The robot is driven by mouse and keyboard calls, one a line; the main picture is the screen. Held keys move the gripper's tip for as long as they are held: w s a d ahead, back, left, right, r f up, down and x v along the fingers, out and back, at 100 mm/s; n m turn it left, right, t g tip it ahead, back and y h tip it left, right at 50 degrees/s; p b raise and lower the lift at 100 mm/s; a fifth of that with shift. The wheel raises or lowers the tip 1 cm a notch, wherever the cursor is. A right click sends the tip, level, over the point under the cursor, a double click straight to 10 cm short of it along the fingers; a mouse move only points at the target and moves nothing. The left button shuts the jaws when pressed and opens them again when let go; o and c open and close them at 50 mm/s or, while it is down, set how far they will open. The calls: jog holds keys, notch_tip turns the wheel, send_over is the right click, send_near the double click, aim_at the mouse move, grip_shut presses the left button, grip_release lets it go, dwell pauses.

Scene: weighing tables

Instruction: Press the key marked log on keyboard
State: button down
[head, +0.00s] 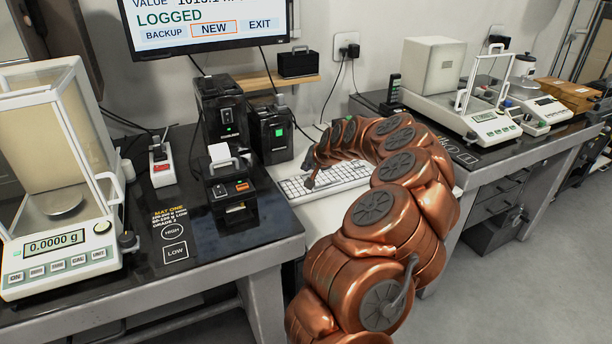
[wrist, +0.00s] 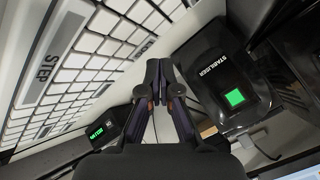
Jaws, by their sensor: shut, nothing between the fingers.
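The white keyboard (head: 345,176) lies on the lower desk between the two black-topped tables, partly hidden by my arm in the head view. In the wrist view the keyboard (wrist: 112,42) fills the upper left, with rows of blank-looking white keys and a wide grey key marked STEP (wrist: 48,58). My gripper (head: 309,184) is over the left part of the keyboard. In the wrist view my gripper (wrist: 158,72) is shut and empty, its tips beside the key rows; contact cannot be told. The monitor (head: 200,22) reads LOGGED, with NEW outlined in orange.
A black device (head: 270,133) with a green light stands behind the keyboard's left end; a black device marked STABILISER with a green light (wrist: 225,85) is right of my gripper in the wrist view. A balance (head: 62,225) reading 0.0000 g stands left; more scales (head: 492,128) stand right.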

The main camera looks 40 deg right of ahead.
aim_at(307, 176)
dwell(0.3)
jog(key=shift+r+p, duration=0.4)
jog(key=shift+r, duration=2.1)
